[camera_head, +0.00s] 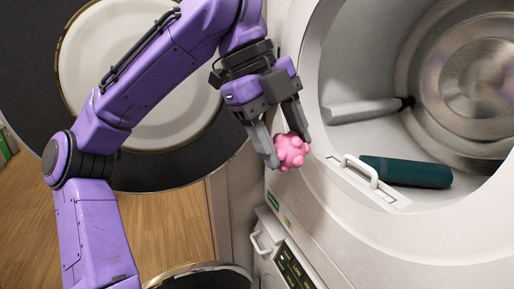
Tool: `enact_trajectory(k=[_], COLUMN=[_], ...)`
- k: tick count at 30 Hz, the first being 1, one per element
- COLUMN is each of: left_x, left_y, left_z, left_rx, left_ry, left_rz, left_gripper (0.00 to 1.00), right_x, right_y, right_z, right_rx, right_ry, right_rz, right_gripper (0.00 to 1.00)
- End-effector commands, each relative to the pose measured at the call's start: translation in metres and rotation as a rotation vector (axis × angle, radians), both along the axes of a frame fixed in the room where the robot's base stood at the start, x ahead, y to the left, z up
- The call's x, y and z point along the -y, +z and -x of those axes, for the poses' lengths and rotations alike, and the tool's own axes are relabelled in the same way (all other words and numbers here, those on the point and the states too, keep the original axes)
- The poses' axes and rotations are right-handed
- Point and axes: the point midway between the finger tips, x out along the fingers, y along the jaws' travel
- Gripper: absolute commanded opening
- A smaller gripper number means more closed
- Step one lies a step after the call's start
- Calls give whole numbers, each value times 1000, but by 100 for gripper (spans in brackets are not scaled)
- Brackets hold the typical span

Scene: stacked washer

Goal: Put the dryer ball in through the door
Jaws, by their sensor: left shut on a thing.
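The dryer ball (291,151) is pink and knobbly. My left gripper (285,150) is shut on it and holds it in front of the machine's white front, just left of the round door opening. The opening (325,105) shows at the right, with a metal drum (470,75) inside. The round door (150,60) stands swung open at the left, behind my left arm. The ball is outside the opening, near its lower left rim. My right gripper does not show.
A dark teal cylinder (408,172) lies inside the opening near its lower rim, and a grey-white bottle-like thing (365,109) lies further in. A white handle (360,171) sticks out at the rim. A lower machine's panel (295,270) and another round door edge (200,272) are below.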

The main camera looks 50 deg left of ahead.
Motion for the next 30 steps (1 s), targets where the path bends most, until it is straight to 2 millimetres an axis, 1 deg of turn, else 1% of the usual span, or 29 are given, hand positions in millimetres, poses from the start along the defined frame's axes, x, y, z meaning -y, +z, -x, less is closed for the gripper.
enact_trajectory(k=[1,2,6,11,15,19,21,27,28,30], left_x=[3,5,14,24,33,41,47,59,60,65], left_y=[-3,-3,-2,0,2,3,6,7,0,-6], left_z=[-9,-14,-39,-68,-93,-117,-129,-165,-171,-183], left_rx=[-1,0,1,3,3,3,-2,2,1,1], left_ry=[4,5,6,7,7,8,7,8,6,4], left_rz=[-3,-3,-4,-5,-5,-7,-8,-7,-3,-2], left_gripper=[27,27,27,27,27,27,27,27,27,27], right_x=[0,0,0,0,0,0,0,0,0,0], right_y=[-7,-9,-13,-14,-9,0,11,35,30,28], right_z=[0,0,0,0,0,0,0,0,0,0], right_rx=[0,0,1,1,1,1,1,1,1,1], right_ry=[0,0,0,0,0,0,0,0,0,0], right_rz=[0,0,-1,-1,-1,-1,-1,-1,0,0], right_gripper=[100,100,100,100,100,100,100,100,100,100])
